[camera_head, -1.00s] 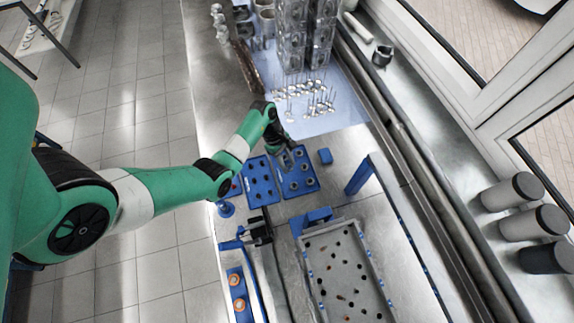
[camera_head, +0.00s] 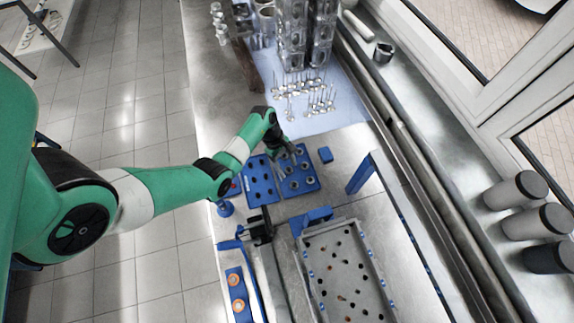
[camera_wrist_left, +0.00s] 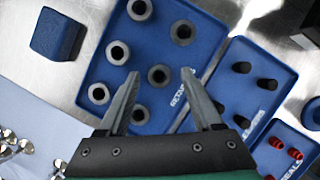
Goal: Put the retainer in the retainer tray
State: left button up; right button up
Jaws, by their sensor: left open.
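The retainer tray (camera_wrist_left: 215,52) is blue, with its label partly readable in the left wrist view. Several grey ring-shaped retainers sit on it. One retainer (camera_wrist_left: 158,75) shows between my left fingertips, and another (camera_wrist_left: 139,115) lies between the fingers nearer the palm. My left gripper (camera_wrist_left: 160,73) is open and empty above the tray; its exact height is hard to tell. In the head view the left gripper (camera_head: 291,152) is over the far part of the same tray (camera_head: 309,184). My right gripper is not in view.
A blue tray with black pieces (camera_wrist_left: 268,112) and one with red pieces (camera_wrist_left: 305,130) stand beside it. A blue block (camera_wrist_left: 57,35) is close by. Valves (camera_head: 310,97) stand beyond; a grey parts tray (camera_head: 345,275) and blue post (camera_head: 358,175) are nearer.

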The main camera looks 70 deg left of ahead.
pick_arm(q)
jog(key=shift+r, duration=0.35)
jog(key=p+v, duration=0.2)
jog(key=v, duration=0.9)
jog(key=shift+a+r+p, duration=0.15)
jog(key=shift+r+p, duration=0.1)
jog(key=shift+p, duration=0.15)
